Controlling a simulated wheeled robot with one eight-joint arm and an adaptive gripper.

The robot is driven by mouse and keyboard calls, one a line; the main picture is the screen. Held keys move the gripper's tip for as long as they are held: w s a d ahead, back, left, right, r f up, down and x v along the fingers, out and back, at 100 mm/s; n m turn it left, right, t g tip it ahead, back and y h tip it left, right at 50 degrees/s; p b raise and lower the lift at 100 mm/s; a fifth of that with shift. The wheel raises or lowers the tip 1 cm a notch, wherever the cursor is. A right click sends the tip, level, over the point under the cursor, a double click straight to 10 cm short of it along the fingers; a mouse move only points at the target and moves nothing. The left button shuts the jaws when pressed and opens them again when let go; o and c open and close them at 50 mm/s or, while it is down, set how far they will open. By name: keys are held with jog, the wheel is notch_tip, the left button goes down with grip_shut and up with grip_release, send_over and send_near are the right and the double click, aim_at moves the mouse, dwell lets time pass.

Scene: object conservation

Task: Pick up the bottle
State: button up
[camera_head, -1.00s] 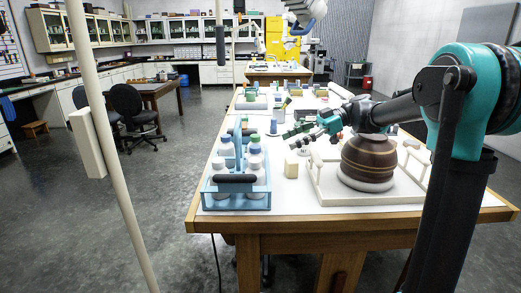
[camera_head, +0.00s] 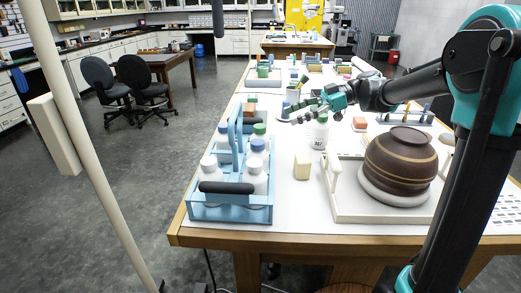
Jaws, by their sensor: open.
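My gripper (camera_head: 290,111) is open and empty, pointing left above and slightly behind this bottle in the picture.
A brown banded pot (camera_head: 400,160) sits in a white tray (camera_head: 380,216) at the right, under my arm. A cream block (camera_head: 302,168) stands between carrier and tray. Small items crowd the back of the table (camera_head: 300,242). A pale pole (camera_head: 95,160) stands at the left.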

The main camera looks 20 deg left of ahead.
aim_at(260, 126)
jog(key=x, duration=1.2)
jog(key=shift+r, duration=0.1)
grip_shut()
